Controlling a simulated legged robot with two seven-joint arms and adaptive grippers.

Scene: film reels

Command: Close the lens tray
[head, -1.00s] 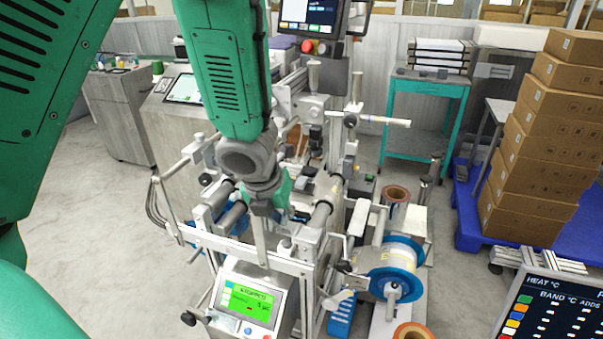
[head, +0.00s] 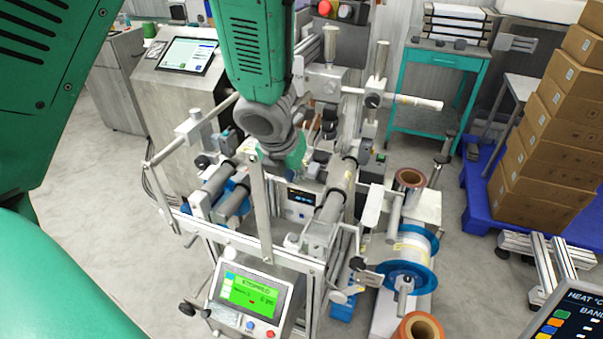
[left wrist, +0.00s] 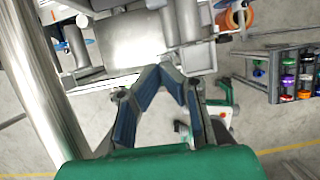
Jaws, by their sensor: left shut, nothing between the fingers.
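I cannot pick out the lens tray with certainty in either view. My left gripper (left wrist: 166,70) is shut and empty in the left wrist view, its dark blue-padded fingers meeting at the tips. A pale metal panel (left wrist: 130,42) of the machine lies beyond the fingertips; I cannot tell whether they touch. In the head view the left arm reaches down over the film machine (head: 300,262). The green gripper body shows among the rollers, and its fingertips are mostly hidden there. My right gripper is in neither view.
Metal rollers (head: 337,191) and upright posts crowd the space around the left arm. A blue-flanged reel (head: 409,262) sits at the machine's right. Stacked cartons (head: 545,150) stand farther right. A rack of colourful spools (left wrist: 290,75) shows in the left wrist view.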

